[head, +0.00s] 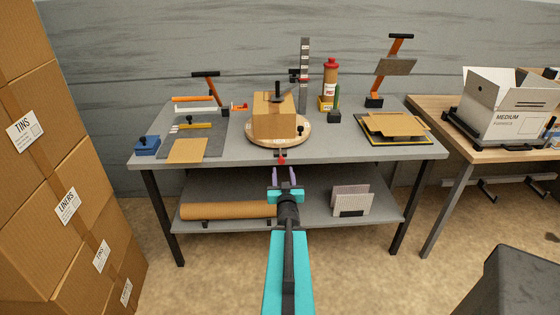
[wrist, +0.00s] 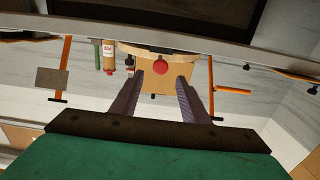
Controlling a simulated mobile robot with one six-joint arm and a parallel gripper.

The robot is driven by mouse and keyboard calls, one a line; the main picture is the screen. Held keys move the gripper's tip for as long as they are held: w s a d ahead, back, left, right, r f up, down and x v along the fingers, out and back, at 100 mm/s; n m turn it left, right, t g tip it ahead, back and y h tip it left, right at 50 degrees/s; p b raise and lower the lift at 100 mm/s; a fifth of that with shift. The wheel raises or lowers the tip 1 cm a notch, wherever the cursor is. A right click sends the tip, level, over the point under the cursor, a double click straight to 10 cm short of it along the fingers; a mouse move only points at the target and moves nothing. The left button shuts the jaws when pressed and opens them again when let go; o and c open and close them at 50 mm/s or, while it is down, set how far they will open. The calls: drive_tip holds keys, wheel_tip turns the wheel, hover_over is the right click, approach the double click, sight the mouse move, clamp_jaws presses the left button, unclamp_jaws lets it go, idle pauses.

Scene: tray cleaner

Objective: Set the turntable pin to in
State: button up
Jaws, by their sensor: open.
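The turntable (head: 270,143) is a round wooden disc near the front middle of the grey table, with a cardboard box (head: 273,120) on it. A small red knob (head: 281,160), which looks like the turntable pin, sticks out at the table's front edge below the disc. How far in or out it sits, I cannot tell. My gripper (head: 284,171) is open, just in front of and slightly below the knob in the head view. In the wrist view, which is upside down, the red knob (wrist: 160,66) shows between the tips of my open fingers (wrist: 159,80), apparently beyond them.
The grey table (head: 340,148) has a lower shelf with a brown roll (head: 228,211) and a pale rack (head: 351,199). A red-capped bottle (head: 330,82) stands behind the turntable. A tray with cardboard (head: 394,124) is at right. Stacked boxes (head: 65,160) stand at far left.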

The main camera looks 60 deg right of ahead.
sight(281, 155)
drive_tip(key=shift+w+d+f+b, duration=0.15)
drive_tip(key=shift+w+d+b, duration=0.4)
drive_tip(key=shift+b, duration=1.65)
drive_tip(key=b+x, duration=0.1)
drive_tip(key=x, duration=0.2)
drive_tip(key=shift+d, duration=0.3)
drive_tip(key=shift+p+x, duration=1.05)
drive_tip(key=shift+x, duration=2.7)
clamp_jaws()
